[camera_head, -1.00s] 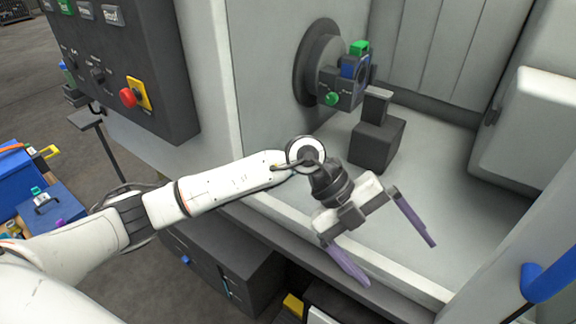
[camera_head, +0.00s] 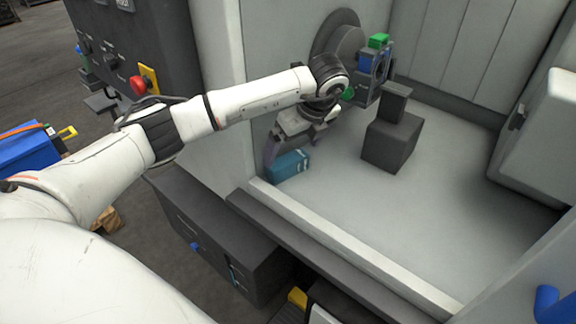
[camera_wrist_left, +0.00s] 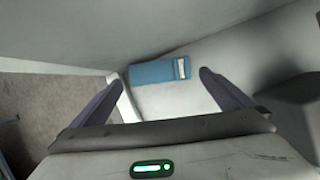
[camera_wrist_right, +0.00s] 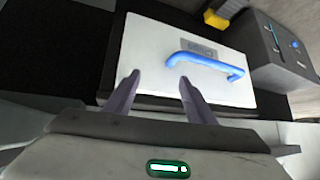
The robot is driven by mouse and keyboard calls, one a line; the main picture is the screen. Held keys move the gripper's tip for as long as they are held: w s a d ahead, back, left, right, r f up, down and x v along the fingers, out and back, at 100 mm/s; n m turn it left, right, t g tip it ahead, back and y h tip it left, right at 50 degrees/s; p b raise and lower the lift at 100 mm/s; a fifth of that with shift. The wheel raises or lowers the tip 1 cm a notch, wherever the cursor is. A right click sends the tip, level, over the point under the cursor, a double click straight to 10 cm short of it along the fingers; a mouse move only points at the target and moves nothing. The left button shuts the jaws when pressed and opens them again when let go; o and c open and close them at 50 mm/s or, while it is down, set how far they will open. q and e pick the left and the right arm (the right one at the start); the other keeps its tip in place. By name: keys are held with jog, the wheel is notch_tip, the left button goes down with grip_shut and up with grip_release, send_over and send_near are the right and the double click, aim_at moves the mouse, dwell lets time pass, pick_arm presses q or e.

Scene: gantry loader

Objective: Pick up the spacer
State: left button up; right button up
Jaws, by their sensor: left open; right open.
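A teal-blue block with a pale band, which I take for the spacer (camera_head: 288,167), lies on the pale floor of the machine's chamber, near its left wall. My left gripper (camera_head: 292,140) is over it, open and empty. In the left wrist view the block (camera_wrist_left: 155,72) lies ahead, between the two spread fingers of the left gripper (camera_wrist_left: 160,76), with no finger touching it visibly. In the head view the wrist hides part of the jaws. My right gripper (camera_wrist_right: 158,78) shows in its own wrist view, open and empty.
A dark block-shaped stand (camera_head: 390,142) is right of the spacer. A chuck (camera_head: 338,45) with a blue and green fitting is above, on the left wall. The chamber's front sill (camera_head: 340,243) runs below. A white panel with a blue handle (camera_wrist_right: 205,62) is ahead of my right gripper.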

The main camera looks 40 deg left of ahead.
aim_at(289, 160)
pick_arm(q)
jog(key=shift+a+f, duration=0.15)
jog(key=shift+f, duration=0.45)
jog(key=b+x, duration=0.1)
jog(key=x, duration=0.3)
jog(key=shift+f, duration=0.15)
jog(key=c, duration=1.1)
jog(key=shift+r, duration=0.25)
